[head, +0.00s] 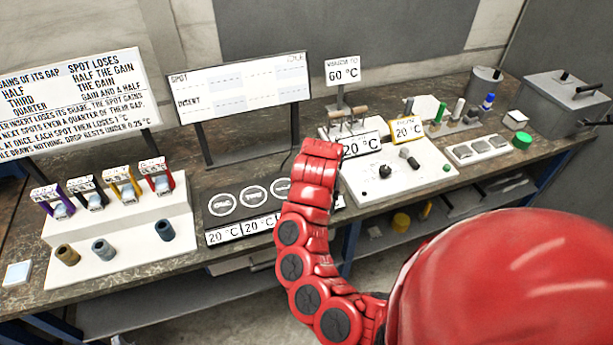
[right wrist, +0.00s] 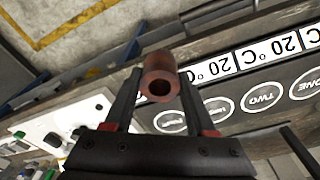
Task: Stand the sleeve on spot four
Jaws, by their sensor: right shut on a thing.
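The copper-brown hollow sleeve (right wrist: 159,78) is between the two dark fingers of my right gripper (right wrist: 160,82), which is shut on it. Its open bore faces the wrist camera. The dark spot panel (right wrist: 230,110) with white rings lies beyond; ring ONE and ring TWO (right wrist: 263,95) are readable, and a third ring (right wrist: 208,113) is partly seen. In the head view the panel's rings (head: 222,204) show left of my red right arm. That arm hides the panel's right end, spot four, the sleeve and the right gripper. My left gripper is not in view.
A white stand (head: 120,235) with three other sleeves (head: 103,250) and several coloured clips is at left. A white control box (head: 395,178) stands right of my arm. Temperature displays reading 20 °C (head: 222,236) line the panel's front edge. Two boards stand behind.

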